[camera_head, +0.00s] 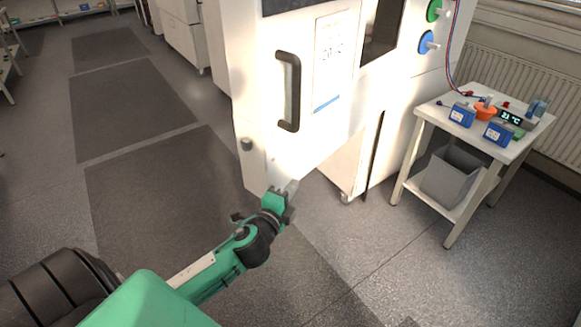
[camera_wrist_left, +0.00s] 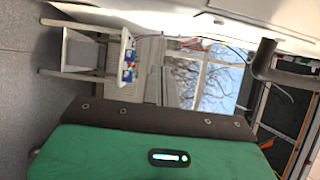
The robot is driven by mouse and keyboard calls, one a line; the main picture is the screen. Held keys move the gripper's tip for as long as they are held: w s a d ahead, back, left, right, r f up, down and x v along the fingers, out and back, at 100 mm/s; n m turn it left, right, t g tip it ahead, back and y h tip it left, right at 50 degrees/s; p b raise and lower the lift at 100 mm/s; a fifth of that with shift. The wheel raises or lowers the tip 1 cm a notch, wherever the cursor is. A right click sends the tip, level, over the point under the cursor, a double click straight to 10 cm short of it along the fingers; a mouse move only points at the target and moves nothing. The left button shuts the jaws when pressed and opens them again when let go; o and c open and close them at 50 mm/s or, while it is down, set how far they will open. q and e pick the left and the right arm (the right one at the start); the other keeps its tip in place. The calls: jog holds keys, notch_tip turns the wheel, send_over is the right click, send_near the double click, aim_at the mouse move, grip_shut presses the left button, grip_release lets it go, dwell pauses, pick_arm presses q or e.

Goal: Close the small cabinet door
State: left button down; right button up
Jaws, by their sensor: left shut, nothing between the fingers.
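The cabinet door (camera_head: 262,110) is a white panel with a dark bar handle (camera_head: 289,92) and a paper sheet (camera_head: 328,62). It stands swung open from the white cabinet (camera_head: 400,85), with a dark opening (camera_head: 382,30) behind its right side. My left gripper (camera_head: 291,187) is shut and empty, at the door's lower edge in the head view. I cannot tell whether it touches the door. In the left wrist view a dark handle (camera_wrist_left: 263,60) shows beside a white panel, right of centre. My right gripper is not in view.
A white side table (camera_head: 480,130) with blue boxes, an orange item and a small display stands at right, a grey bin (camera_head: 452,178) on its lower shelf. Green and blue knobs (camera_head: 427,42) are on the cabinet. Dark mats (camera_head: 150,180) cover open floor at left.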

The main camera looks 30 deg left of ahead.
aim_at(289, 168)
pick_arm(q)
jog(key=w+a+p, duration=0.1)
jog(key=w, duration=0.1)
jog(key=w+a+p, duration=0.1)
jog(key=w+a, duration=0.1)
jog(key=w+a+p, duration=0.1)
jog(key=w, duration=0.1)
jog(key=shift+w+a+r, duration=0.1)
jog(key=shift+w+a, duration=0.1)
jog(key=shift+a, duration=0.05)
jog(key=shift+w, duration=0.1)
jog(key=shift+a, duration=0.1)
